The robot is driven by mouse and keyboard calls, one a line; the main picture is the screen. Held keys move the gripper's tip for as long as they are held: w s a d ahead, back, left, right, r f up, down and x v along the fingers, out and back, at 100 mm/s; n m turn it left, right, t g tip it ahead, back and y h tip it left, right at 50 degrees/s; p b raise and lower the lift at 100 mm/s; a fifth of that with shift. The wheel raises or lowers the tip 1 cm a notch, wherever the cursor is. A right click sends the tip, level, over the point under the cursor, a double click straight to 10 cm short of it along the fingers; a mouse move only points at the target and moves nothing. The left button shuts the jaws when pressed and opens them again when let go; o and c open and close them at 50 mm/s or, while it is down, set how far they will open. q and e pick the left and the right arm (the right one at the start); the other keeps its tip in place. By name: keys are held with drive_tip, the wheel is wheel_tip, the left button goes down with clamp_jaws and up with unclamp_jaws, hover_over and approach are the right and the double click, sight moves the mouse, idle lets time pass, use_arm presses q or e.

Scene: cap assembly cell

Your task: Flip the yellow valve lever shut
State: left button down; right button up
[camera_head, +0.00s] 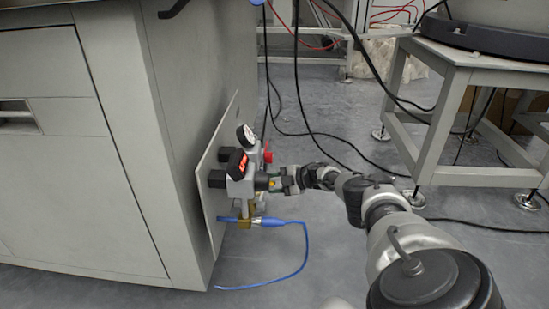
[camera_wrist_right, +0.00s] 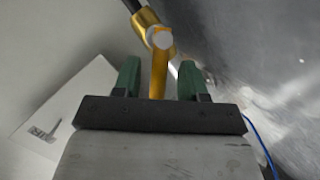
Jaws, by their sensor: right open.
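The yellow valve lever (camera_wrist_right: 158,78) is seen in the right wrist view. It runs down from a brass valve body (camera_wrist_right: 146,20) with a round pale end at its pivot. My right gripper (camera_wrist_right: 158,74) is open, with one green finger on each side of the lever and a visible gap to both. In the head view my right gripper (camera_head: 277,183) reaches in from the right to the valve unit (camera_head: 240,185). The lever is mostly hidden there among the fittings. My left gripper is not in view.
The unit sits on a white plate (camera_head: 208,180) on the side of a grey cabinet (camera_head: 110,150). It carries a round gauge (camera_head: 246,135) and a red-lit display (camera_head: 238,163). A blue hose (camera_head: 304,245) hangs below. A grey metal stand (camera_head: 445,110) is at the right.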

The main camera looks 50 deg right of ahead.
drive_tip(key=p+v, duration=0.7)
drive_tip(key=v, duration=0.3)
drive_tip(key=shift+s+d+r, duration=0.15)
drive_tip(key=shift+s+d, duration=0.05)
drive_tip(key=shift+s, duration=0.15)
drive_tip(key=shift+a, duration=0.1)
